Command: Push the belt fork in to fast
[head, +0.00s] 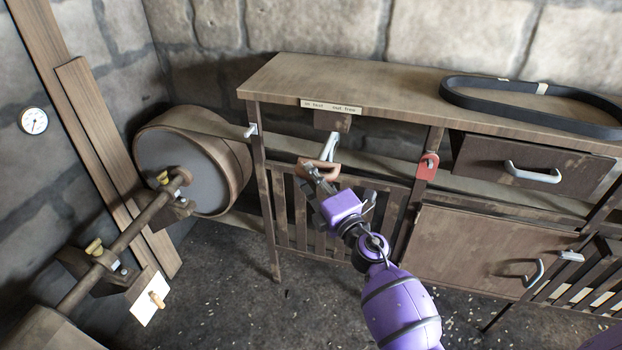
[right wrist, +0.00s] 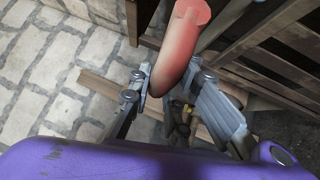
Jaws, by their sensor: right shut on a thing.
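The belt fork has a pale metal rod (head: 329,147) coming out of a dark block (head: 331,121) under the bench's front edge, and a reddish-brown handle (head: 324,169) at its end. A label (head: 331,106) above it seems to read "in fast, out free". My right gripper (head: 315,177) is at the handle, shut on it. In the right wrist view the handle (right wrist: 181,48) shows as a red-orange bar between the two fingers (right wrist: 172,84). The rod's inner end is hidden. My left gripper is not in view.
A large drum pulley (head: 190,161) on a shaft (head: 122,243) stands at left. A black belt loop (head: 530,105) lies on the bench top (head: 400,88). A red plate (head: 428,167) is on a post right of the fork. A drawer (head: 532,163) and slatted panel (head: 305,215) are close by.

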